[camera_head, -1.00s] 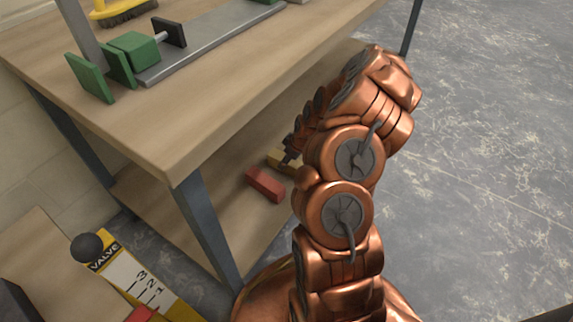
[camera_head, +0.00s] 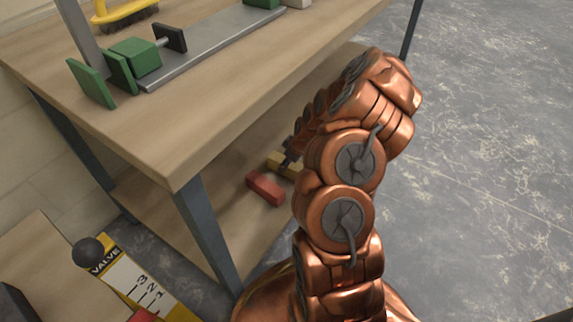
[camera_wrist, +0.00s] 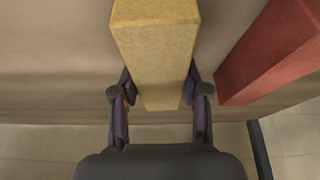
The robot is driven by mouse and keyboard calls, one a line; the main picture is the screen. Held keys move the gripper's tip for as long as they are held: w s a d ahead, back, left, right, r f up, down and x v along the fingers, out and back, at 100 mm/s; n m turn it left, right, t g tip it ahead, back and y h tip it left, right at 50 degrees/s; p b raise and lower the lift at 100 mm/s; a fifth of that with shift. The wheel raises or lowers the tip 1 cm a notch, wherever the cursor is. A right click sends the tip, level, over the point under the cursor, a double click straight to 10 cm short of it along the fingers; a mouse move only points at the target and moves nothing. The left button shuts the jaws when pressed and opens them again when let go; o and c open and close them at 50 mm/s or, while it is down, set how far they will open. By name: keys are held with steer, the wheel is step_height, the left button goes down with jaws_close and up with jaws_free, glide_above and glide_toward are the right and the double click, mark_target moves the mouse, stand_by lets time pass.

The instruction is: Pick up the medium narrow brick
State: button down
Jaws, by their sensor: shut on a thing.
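A yellow brick (camera_wrist: 157,50) lies between the two fingers of my gripper (camera_wrist: 160,98) in the wrist view, one finger against each long side. My gripper is shut on it. In the head view the yellow brick (camera_head: 284,164) shows at the lower shelf of the workbench, partly hidden by my gripper and arm. A red brick (camera_wrist: 273,53) lies to the right of the yellow one in the wrist view, apart from the fingers. It also shows in the head view (camera_head: 265,189). I cannot tell whether the yellow brick touches the shelf.
The workbench top (camera_head: 215,115) overhangs the shelf (camera_head: 232,228), with a blue-grey leg (camera_head: 208,235) at the near corner. A green vise (camera_head: 135,55) and a yellow brush (camera_head: 125,12) are on top. A valve sign (camera_head: 135,280) stands lower left. Open floor is at right.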

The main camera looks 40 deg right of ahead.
step_height(320, 180, up, 3)
steer(key=shift+r+p, duration=0.1)
steer(key=shift+p, duration=0.6)
steer(key=s+d+p, duration=0.2)
steer(key=s+d, duration=0.1)
steer(key=s, duration=0.5)
steer(key=s+d+p, duration=0.2)
steer(key=s+d, duration=0.1)
steer(key=s, duration=0.5)
steer(key=shift+s, duration=0.4)
steer(key=shift+d, duration=0.2)
